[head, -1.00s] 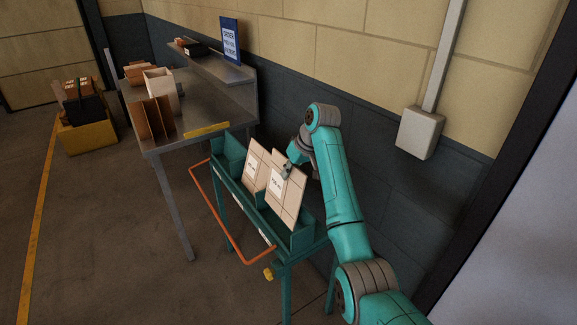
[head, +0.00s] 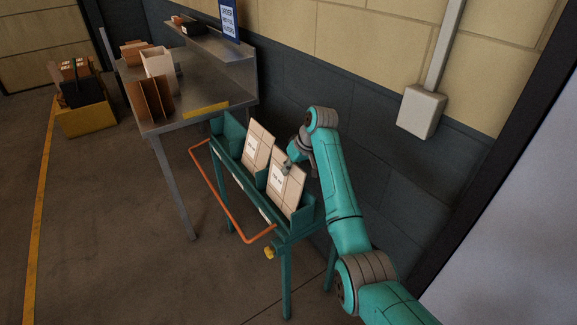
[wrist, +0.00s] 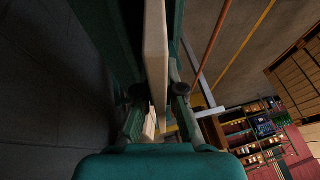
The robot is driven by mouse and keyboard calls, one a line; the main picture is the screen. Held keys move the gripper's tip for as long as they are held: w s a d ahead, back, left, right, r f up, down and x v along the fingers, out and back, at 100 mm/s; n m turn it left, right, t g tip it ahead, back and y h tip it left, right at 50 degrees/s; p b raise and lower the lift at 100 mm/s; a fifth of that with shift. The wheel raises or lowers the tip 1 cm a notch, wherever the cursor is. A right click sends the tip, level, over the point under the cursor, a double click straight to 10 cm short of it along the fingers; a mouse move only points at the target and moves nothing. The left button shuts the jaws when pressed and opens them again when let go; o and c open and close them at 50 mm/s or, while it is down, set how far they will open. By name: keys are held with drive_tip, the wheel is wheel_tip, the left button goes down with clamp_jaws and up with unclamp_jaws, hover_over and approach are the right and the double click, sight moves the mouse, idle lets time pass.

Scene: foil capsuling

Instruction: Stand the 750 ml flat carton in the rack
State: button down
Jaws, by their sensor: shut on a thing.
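My gripper (head: 289,167) is shut on the near flat carton (head: 285,187), a tan panel with a white label too small to read. The carton stands nearly upright, leaning a little, in the near part of the green rack (head: 282,239). Its lower edge is behind the rack's front wall, so I cannot tell if it rests on the bottom. In the wrist view the carton's edge (wrist: 155,45) runs between my two fingers (wrist: 157,95).
A second flat carton (head: 257,146) stands farther along the rack. An orange rail (head: 222,200) runs along the rack's front. A steel bench (head: 205,92) with open boxes stands beyond, and the wall (head: 380,165) is close behind my arm.

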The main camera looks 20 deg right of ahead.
drive_tip(key=c, duration=1.2)
unclamp_jaws()
